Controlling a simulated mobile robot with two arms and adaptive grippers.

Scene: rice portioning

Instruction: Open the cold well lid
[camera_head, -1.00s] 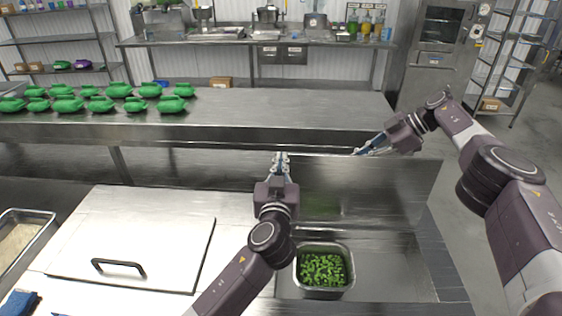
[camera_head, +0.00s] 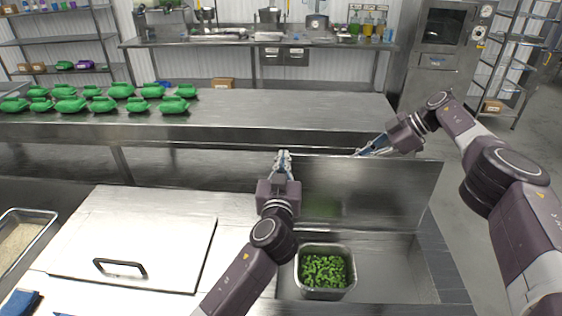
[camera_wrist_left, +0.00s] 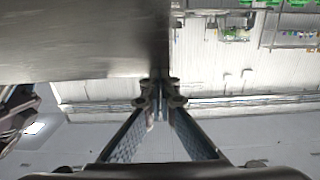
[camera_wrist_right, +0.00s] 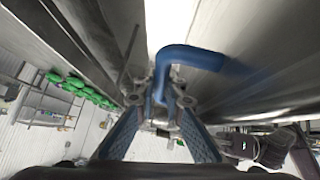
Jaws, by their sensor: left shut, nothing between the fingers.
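The cold well lid (camera_head: 375,195) is a plain steel panel standing raised, close to upright, along the back of the open well (camera_head: 395,265). My left gripper (camera_head: 283,155) is shut and empty at the lid's upper left edge; whether it touches is unclear. In the left wrist view the fingers (camera_wrist_left: 160,92) meet beside a steel panel. My right gripper (camera_head: 358,152) is at the lid's top edge, its fingertips partly hidden there. In the right wrist view a bent blue handle (camera_wrist_right: 190,52) reaches between its fingertips (camera_wrist_right: 162,100); whether they clamp it is unclear.
A steel pan (camera_head: 325,292) of green pieces sits in the well. A closed lid with a black handle (camera_head: 120,267) lies left of it. A pan of rice (camera_head: 20,238) is at far left. Green containers (camera_head: 122,90) stand on the table (camera_head: 290,105) behind.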

